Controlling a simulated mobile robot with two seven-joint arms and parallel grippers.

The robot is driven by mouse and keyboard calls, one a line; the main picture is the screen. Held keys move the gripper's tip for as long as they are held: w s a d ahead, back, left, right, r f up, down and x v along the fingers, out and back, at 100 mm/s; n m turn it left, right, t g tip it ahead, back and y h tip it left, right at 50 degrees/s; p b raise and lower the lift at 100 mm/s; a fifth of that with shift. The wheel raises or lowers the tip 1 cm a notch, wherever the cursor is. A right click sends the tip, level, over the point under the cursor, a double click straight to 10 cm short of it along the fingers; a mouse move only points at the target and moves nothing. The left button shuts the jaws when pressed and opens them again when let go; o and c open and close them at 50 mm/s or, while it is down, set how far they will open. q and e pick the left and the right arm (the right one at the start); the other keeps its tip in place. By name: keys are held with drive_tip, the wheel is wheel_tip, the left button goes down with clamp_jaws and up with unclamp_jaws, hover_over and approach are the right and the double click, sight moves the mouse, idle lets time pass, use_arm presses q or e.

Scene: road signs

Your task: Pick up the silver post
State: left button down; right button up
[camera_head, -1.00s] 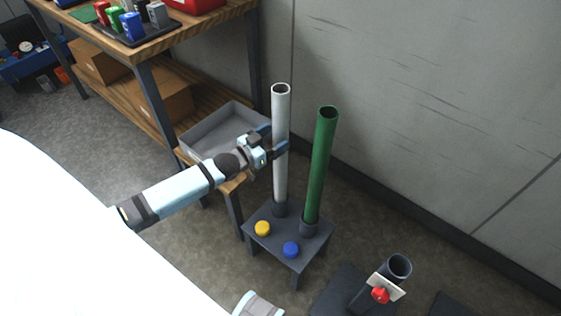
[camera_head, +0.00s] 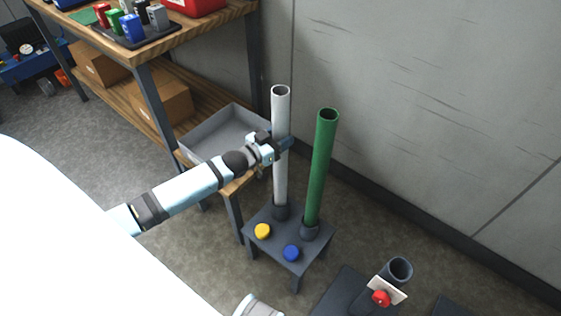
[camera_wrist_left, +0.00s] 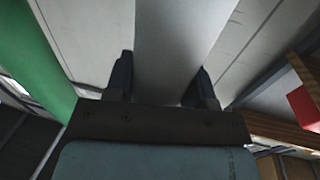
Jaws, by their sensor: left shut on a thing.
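The silver post (camera_head: 281,182) stands upright in a dark socket on a small grey stand (camera_head: 285,236). My left gripper (camera_head: 284,145) is shut on the silver post at about mid-height. In the left wrist view the silver post (camera_wrist_left: 175,45) runs between the two fingers (camera_wrist_left: 160,85) of my left gripper. A green post (camera_head: 320,165) stands in a second socket to the right on the same stand; it also shows in the left wrist view (camera_wrist_left: 35,60). A small part of my right arm shows at the bottom edge; its gripper is out of view.
Yellow (camera_head: 262,231) and blue (camera_head: 291,253) caps lie on the stand. A grey tray (camera_head: 215,133) is behind my left gripper, by a wooden workbench (camera_head: 160,45). A dark tube base with a red knob (camera_head: 381,298) is at lower right. The wall (camera_head: 420,90) is close behind the posts.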

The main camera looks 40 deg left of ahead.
sight(281, 90)
use_arm(q)
drive_tip(key=shift+r, duration=0.15)
wheel_tip(281, 90, up, 20)
drive_tip(key=p, duration=0.4)
idle(1.3)
